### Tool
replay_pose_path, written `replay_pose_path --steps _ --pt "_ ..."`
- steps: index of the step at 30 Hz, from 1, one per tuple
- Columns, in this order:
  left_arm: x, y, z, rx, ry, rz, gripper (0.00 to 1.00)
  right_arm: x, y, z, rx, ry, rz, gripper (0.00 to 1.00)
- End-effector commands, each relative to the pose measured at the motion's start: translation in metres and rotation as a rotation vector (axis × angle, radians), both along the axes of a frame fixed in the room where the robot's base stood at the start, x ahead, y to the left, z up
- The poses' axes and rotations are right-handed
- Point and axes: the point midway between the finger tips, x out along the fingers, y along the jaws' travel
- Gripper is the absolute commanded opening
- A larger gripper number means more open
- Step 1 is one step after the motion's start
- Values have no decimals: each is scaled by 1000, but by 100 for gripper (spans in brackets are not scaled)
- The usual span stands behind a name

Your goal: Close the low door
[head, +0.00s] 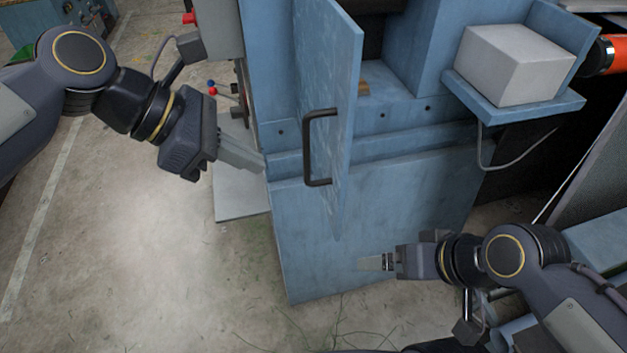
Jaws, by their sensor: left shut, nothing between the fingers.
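The low door (338,85) is a blue panel with a black bar handle (309,148), standing open from the blue cabinet (385,215), with its edge toward me. My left gripper (262,168) is shut and empty, to the left of the door and handle, near the cabinet's left front corner. I cannot tell whether it touches the cabinet. My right gripper (362,263) is low in front of the cabinet's lower front, to the right of and below the door. Its fingers are small here and their opening is unclear.
A grey box (513,62) sits on a blue shelf (520,112) at the right, with a cable hanging below. A pale plate (240,185) lies at the cabinet's left side. An orange cylinder (612,55) is at the far right. The concrete floor on the left is clear.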

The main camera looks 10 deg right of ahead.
Motion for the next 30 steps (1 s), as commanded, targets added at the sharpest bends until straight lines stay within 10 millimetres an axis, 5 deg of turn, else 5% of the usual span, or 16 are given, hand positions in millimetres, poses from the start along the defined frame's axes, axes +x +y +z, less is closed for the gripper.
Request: replay_pose_path --steps 12,19,30 --pt "-1 -61 -63 3 2 -4 0 0 0 -4 0 0 0 98" --pt "-1 -92 -60 3 -2 -4 0 0 0 4 0 0 0 98" --pt "0 -100 -61 1 -3 0 0 0 0 4 0 0 0 98"
